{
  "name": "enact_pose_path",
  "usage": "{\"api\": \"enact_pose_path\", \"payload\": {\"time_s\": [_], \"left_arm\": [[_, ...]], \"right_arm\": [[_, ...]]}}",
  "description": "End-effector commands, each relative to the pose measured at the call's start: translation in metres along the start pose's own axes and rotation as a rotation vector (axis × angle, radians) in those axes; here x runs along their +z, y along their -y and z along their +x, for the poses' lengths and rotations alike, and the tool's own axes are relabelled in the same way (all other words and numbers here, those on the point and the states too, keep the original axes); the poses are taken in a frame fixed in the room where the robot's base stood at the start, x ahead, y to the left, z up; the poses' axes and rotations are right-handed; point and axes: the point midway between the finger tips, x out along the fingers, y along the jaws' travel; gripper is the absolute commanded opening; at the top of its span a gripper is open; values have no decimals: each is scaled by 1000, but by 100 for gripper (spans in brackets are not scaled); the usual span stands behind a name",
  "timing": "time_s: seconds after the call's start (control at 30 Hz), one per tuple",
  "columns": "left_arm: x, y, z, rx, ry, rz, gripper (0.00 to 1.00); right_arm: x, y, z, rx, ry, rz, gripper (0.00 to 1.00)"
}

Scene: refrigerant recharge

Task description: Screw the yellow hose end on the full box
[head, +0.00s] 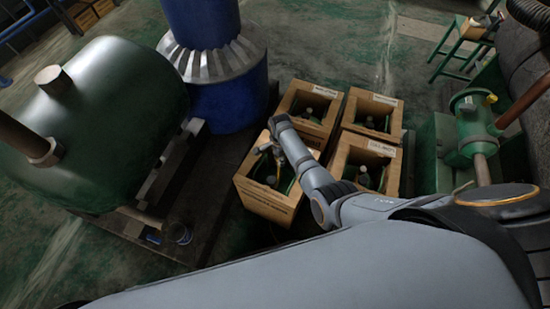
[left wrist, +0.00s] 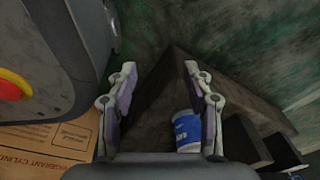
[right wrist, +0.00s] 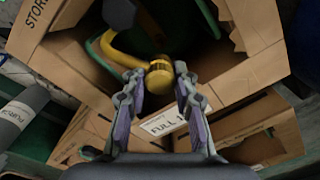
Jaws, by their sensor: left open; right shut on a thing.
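The yellow hose end (right wrist: 158,78), with a brass-coloured fitting, is between the fingertips of my right gripper (right wrist: 157,80) in the right wrist view. The gripper is shut on it. Below is an open cardboard box (right wrist: 225,85) with a label (right wrist: 165,122) reading "FULL". A dark valve top and green cylinder parts show inside it; whether the hose end touches the valve is unclear. In the head view my right gripper (head: 268,148) is over the front-left box (head: 268,205). My left gripper (left wrist: 158,70) is open and empty in the left wrist view.
Several cardboard boxes with cylinders stand close together, including a right-hand box (head: 365,180). A green tank (head: 95,125) and blue column (head: 205,70) stand to the left, a green machine (head: 465,130) to the right. A blue-and-white can (left wrist: 187,130) is near my left gripper.

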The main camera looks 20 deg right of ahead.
Motion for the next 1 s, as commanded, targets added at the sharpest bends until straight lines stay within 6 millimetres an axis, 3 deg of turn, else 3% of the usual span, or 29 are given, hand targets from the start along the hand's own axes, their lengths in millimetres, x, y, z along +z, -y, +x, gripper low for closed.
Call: {"api": "enact_pose_path", "payload": {"time_s": [0.27,1.0], "left_arm": [[2,4,5,-6,16,2,51],[-73,-1,-3,0,-19,1,51]], "right_arm": [[0,0,7,-1,0,-9,0],[0,0,44,-1,1,-7,0]]}}
